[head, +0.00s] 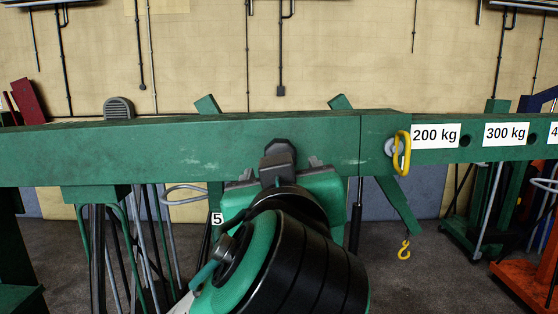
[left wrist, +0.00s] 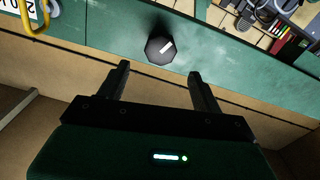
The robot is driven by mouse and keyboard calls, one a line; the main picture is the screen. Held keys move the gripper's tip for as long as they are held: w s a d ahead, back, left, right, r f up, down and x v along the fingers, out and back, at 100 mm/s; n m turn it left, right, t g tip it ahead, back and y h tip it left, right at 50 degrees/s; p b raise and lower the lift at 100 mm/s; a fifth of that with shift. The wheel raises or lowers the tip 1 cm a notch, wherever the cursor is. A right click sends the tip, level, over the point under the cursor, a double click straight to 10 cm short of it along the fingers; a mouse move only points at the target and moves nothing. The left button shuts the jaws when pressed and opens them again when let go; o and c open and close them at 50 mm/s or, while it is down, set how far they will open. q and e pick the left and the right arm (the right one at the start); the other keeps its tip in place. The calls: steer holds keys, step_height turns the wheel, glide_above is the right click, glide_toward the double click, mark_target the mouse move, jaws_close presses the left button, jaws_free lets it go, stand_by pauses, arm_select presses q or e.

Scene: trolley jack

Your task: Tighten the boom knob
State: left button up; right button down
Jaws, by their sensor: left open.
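The boom knob is a black, many-sided knob (head: 280,146) on the face of the green boom (head: 190,150). In the head view its lower part is hidden behind my left gripper (head: 278,168). In the left wrist view the whole top of the knob (left wrist: 160,49) shows, with a short white mark on it. My left gripper (left wrist: 159,70) is open and empty there. Its two fingers stand apart, with the knob centred beyond their tips and not between them. I cannot tell the exact gap in depth. My right gripper is in neither view.
A yellow ring-shaped pin (head: 402,153) sits in the boom right of the knob, near the 200 kg label (head: 435,135). A yellow hook (head: 404,250) hangs lower right. An orange frame (head: 525,265) stands at the far right. Rods and hoses stand below the boom at left.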

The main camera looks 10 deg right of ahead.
mark_target(277, 146)
arm_select(q)
steer(key=p+x, duration=0.2)
steer(key=x, duration=0.7)
steer(key=shift+w+r, duration=0.1)
steer(key=shift+w, duration=0.45)
steer(key=shift+c, duration=0.2)
steer(key=c, duration=1)
